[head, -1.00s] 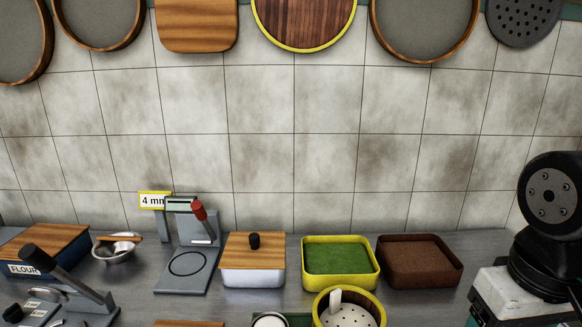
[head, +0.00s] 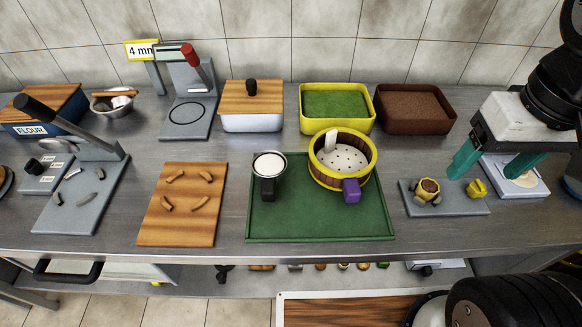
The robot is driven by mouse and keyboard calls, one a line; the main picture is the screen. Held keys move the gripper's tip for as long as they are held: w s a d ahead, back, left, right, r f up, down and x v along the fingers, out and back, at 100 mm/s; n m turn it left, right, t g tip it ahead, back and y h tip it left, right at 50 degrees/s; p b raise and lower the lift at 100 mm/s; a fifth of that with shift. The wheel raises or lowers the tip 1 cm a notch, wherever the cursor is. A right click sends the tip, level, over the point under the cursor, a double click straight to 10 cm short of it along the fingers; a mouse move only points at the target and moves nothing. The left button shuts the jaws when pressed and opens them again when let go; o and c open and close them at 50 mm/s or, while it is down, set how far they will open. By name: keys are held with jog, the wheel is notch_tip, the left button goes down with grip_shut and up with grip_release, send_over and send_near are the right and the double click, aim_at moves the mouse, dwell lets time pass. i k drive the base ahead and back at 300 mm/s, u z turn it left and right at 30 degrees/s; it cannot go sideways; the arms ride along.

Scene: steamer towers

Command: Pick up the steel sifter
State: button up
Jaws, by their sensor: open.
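The likely steel sifter is a small round metal cup (head: 268,166) with white inside and a dark handle facing me. It stands upright on the left part of the green tray (head: 320,229) in the head view. A yellow-rimmed wooden steamer (head: 318,174) stands to its right on the same tray, apart from it. The steamer has a white perforated inside and a purple handle. My gripper (head: 483,175) is at the right, with its two teal fingers apart and nothing between them. It is well right of the cup, above the counter.
A grey slab (head: 445,204) with a small brown pot and a yellow piece lies near my gripper. A wooden board (head: 181,229) lies left of the tray. Behind are a lidded white box (head: 252,122), a green-filled yellow bin (head: 337,125) and a brown bin (head: 415,126).

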aim_at(269, 166)
jog(key=k, duration=0.5)
jog(key=z, duration=2.7)
jog(key=k, duration=1.75)
jog(key=u, duration=1.05)
